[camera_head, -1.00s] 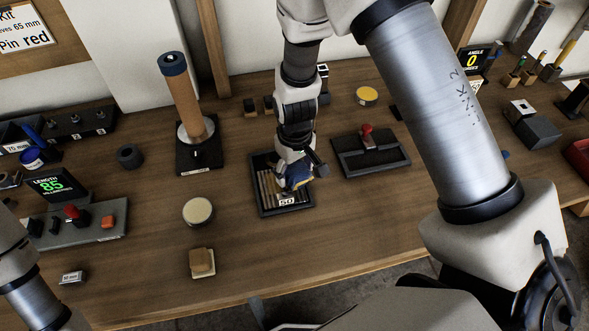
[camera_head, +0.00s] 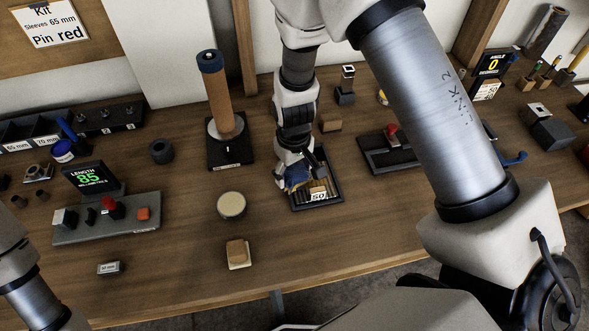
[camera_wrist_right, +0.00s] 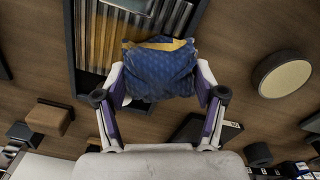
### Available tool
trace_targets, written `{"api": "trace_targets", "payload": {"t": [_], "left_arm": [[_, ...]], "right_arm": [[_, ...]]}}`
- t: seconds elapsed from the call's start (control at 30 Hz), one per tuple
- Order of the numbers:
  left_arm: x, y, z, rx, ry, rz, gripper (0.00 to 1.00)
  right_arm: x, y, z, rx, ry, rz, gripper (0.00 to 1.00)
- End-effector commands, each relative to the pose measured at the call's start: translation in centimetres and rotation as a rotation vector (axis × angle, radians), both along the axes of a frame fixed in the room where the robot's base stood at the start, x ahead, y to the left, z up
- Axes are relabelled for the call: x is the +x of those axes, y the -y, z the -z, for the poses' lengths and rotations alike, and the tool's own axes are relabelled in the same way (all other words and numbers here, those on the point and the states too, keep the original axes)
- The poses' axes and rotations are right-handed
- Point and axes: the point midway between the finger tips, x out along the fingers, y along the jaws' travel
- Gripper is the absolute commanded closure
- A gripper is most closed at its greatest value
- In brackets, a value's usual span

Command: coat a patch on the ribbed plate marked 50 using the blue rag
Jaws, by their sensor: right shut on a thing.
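The ribbed plate marked 50 (camera_head: 332,188) lies in a dark-framed tray on the bench. Its brown and pale ribs (camera_wrist_right: 103,40) also show in the right wrist view. My right gripper (camera_head: 291,180) is at the plate's left side in the head view. It is shut on the blue rag (camera_head: 299,179), which is bunched between the fingers. In the right wrist view the rag (camera_wrist_right: 158,75) has a tan edge strip and overlaps a corner of the tray. Whether the rag touches the ribs is not clear. My left gripper is out of view.
A round cream-topped tin (camera_head: 232,205) and a tan block on a pale pad (camera_head: 238,253) stand left of the plate. A tall brown roller on a black stand (camera_head: 220,100) rises behind. A dark tray with a red knob (camera_head: 391,135) stands right.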

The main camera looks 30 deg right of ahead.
Motion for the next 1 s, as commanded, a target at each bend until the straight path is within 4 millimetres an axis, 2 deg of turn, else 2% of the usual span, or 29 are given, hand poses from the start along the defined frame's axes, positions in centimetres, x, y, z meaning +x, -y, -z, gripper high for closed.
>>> {"api": "trace_targets", "payload": {"t": [0.03, 0.07, 0.6, 0.77, 1.0], "left_arm": [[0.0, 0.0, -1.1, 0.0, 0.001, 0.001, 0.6], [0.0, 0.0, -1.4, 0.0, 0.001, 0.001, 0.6], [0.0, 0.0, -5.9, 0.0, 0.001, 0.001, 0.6], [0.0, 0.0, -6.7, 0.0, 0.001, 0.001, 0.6], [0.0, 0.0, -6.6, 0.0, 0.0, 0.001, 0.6]], "right_arm": [[0.1, 0.0, -1.9, -0.001, 0.003, 0.0, 0.58], [0.0, 0.0, -2.4, -0.001, 0.002, 0.0, 0.58], [0.2, 0.2, -7.1, 0.0, 0.0, 0.001, 0.58], [0.2, 0.2, -7.8, 0.0, 0.0, 0.001, 0.58], [0.2, 0.2, -7.8, 0.0, 0.0, 0.001, 0.58]]}}
